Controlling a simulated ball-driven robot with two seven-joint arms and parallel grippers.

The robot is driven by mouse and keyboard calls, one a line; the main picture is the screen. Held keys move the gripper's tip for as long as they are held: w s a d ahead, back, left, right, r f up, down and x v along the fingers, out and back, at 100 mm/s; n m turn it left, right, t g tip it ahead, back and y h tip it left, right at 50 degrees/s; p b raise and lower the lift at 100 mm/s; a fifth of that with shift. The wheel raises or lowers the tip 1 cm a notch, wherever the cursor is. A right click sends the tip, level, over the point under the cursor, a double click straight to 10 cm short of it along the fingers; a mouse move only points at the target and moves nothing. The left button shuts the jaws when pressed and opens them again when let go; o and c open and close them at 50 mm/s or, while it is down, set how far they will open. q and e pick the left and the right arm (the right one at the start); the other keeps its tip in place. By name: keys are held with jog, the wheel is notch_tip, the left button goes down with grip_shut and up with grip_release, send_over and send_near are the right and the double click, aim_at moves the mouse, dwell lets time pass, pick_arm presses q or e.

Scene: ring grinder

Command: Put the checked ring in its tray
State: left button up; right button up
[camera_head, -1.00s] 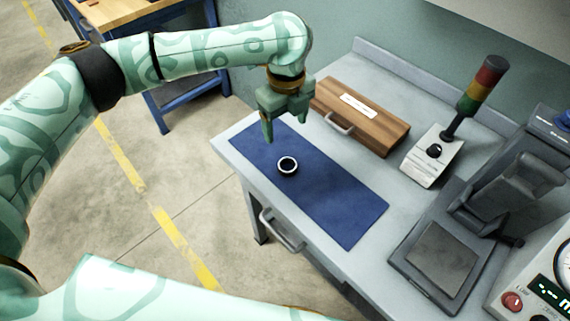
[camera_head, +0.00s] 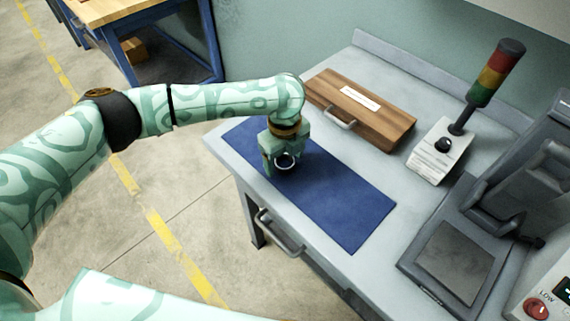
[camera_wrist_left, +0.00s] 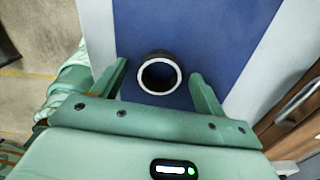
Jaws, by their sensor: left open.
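The ring (camera_head: 284,162) is dark with a bright white rim and sits on the blue mat (camera_head: 335,205). My left gripper (camera_head: 282,169) is down at the ring, and its fingers partly hide it in the head view. In the left wrist view the ring (camera_wrist_left: 159,74) lies between the two spread fingers of my left gripper (camera_wrist_left: 157,85), with a gap on each side. The left gripper is open and holds nothing. My right gripper is not in view. I cannot make out a tray for the ring.
A wooden case (camera_head: 362,108) with a handle stands behind the mat. A signal light (camera_head: 490,80) on a switch box (camera_head: 437,150) and a dark machine (camera_head: 460,255) stand to the right. The mat's right part is bare. A drawer handle (camera_head: 280,235) juts from the bench front.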

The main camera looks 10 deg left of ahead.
pick_arm(q)
jog(key=shift+r, duration=0.1)
jog(key=shift+c, duration=1)
jog(key=c, duration=1)
